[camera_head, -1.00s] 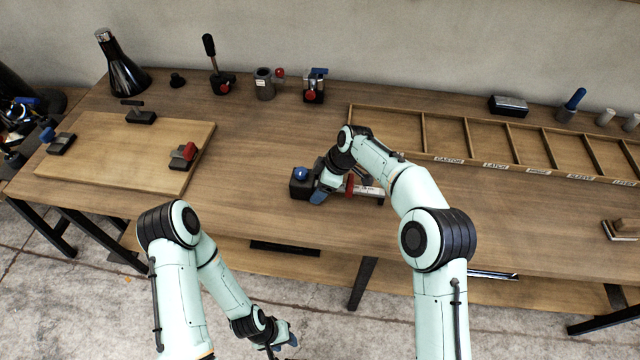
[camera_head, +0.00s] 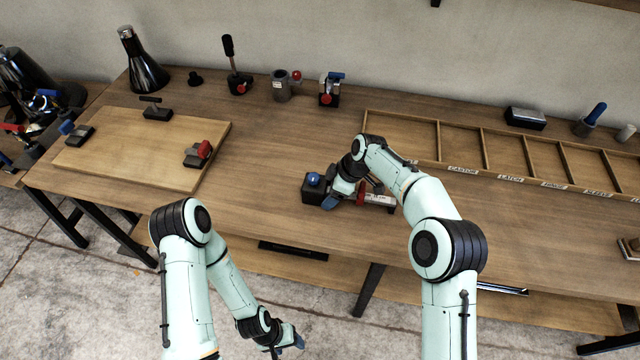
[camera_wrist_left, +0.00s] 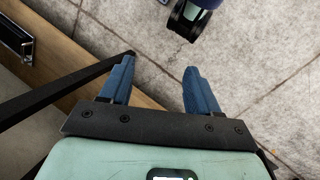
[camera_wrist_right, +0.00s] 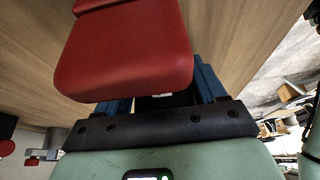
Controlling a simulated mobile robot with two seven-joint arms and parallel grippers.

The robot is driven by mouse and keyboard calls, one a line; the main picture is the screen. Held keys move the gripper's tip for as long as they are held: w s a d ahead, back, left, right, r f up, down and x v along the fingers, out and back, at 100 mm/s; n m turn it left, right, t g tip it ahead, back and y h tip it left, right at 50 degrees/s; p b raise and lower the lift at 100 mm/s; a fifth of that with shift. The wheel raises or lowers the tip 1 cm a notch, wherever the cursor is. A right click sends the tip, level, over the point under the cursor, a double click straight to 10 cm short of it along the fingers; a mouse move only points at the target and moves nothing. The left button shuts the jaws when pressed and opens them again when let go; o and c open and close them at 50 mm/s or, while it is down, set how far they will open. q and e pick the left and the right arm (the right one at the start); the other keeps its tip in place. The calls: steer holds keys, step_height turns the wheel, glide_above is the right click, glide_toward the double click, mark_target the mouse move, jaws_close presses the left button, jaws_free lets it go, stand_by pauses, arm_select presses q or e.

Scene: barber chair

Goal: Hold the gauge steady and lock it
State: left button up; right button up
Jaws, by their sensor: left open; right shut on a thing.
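The gauge (camera_head: 378,199) lies on the workbench near its front edge. It has a dark block with a blue knob (camera_head: 314,179) at its left end, a red part (camera_head: 361,193) and a pale labelled bar. My right gripper (camera_head: 334,198) reaches down onto it between the block and the red part and is shut on it. In the right wrist view a large red piece (camera_wrist_right: 128,52) covers most of the fingers, so the exact grip is hidden. My left gripper (camera_head: 292,341) is open and empty, low in front of the bench; its blue fingers (camera_wrist_left: 158,88) stand apart over the floor.
A wooden board (camera_head: 130,150) with several small clamps lies at the left. Small fixtures (camera_head: 331,90) stand along the back. A labelled compartment tray (camera_head: 450,160) spans the right. The bench between board and gauge is clear. The bench edge lies between my left gripper and the gauge.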

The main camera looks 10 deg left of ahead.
arm_select(q)
steer(key=w+d+r+n+t+h, duration=0.2)
steer(key=w+d+r+n+h, duration=0.3)
steer(key=w+d+r+n, duration=0.3)
steer(key=w+d+r+n+t+h, duration=0.1)
steer(key=w+r+n+t, duration=0.1)
steer(key=w+r+n, duration=0.3)
steer(key=w+d+r+n+t+h, duration=0.15)
steer(key=r+n, duration=0.25)
steer(key=r, duration=0.4)
steer(key=n+t+y, duration=0.6)
steer(key=n+t, duration=0.1)
steer(key=n, duration=0.3)
glide_toward(312, 178)
steer(key=shift+h, duration=0.25)
steer(key=x, duration=0.9)
steer(key=shift+a+f, duration=0.1)
steer(key=shift+f, duration=0.05)
steer(key=c, duration=1)
